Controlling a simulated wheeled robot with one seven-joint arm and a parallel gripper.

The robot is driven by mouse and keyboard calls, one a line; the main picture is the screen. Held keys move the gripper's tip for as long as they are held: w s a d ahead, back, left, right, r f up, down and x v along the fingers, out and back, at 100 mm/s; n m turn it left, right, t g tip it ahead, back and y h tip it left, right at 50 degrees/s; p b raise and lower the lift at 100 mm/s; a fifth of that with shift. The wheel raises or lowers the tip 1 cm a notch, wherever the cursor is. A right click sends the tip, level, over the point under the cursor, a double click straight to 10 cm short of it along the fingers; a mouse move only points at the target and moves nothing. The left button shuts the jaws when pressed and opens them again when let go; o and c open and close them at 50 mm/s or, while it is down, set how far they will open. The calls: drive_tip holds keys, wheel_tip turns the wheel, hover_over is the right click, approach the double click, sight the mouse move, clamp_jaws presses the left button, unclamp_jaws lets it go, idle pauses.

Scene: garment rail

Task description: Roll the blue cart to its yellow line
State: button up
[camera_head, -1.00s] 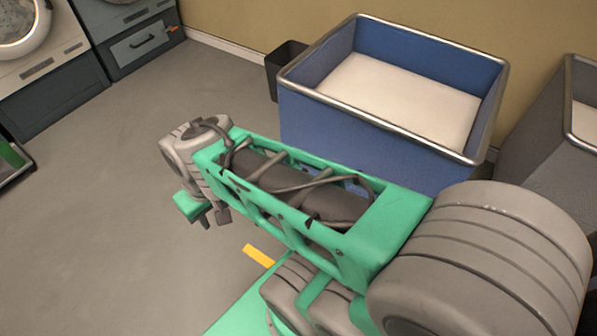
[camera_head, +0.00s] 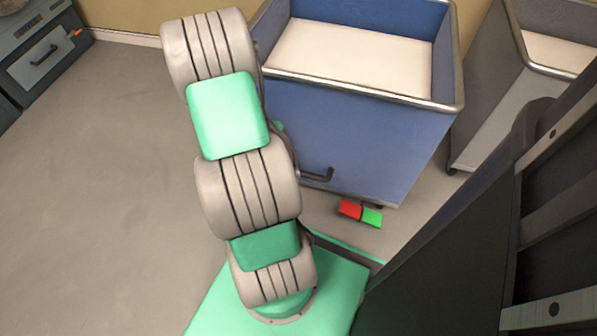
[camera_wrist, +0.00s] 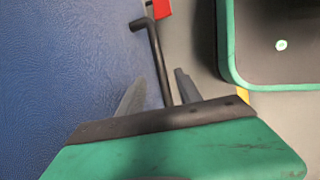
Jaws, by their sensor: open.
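The blue cart (camera_head: 345,125), an open metal-rimmed bin with a pale inside, stands at the top middle of the head view. A dark bent handle (camera_head: 318,176) sticks out from its near side. In the wrist view the cart's blue wall (camera_wrist: 60,70) fills the left. My gripper (camera_wrist: 160,78) is open there, with the dark handle bar (camera_wrist: 154,45) running between its two fingers; I cannot tell whether they touch it. A short piece of yellow line (camera_wrist: 244,97) shows on the floor to the right. In the head view my arm hides the gripper.
A red and green pedal (camera_head: 360,212) sits low at the cart's near side; its red part also shows in the wrist view (camera_wrist: 160,8). A grey cart (camera_head: 500,100) stands to the right. A dark grey drawer unit (camera_head: 40,60) is far left. Floor at left is clear.

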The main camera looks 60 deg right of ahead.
sight(301, 172)
drive_tip(key=b+x, duration=0.3)
drive_tip(key=x, duration=0.5)
drive_tip(key=shift+s+d+b, duration=0.1)
drive_tip(key=shift+s+b, duration=0.1)
drive_tip(key=shift+b, duration=0.1)
drive_tip(key=shift+c, duration=0.4)
clamp_jaws()
idle(0.5)
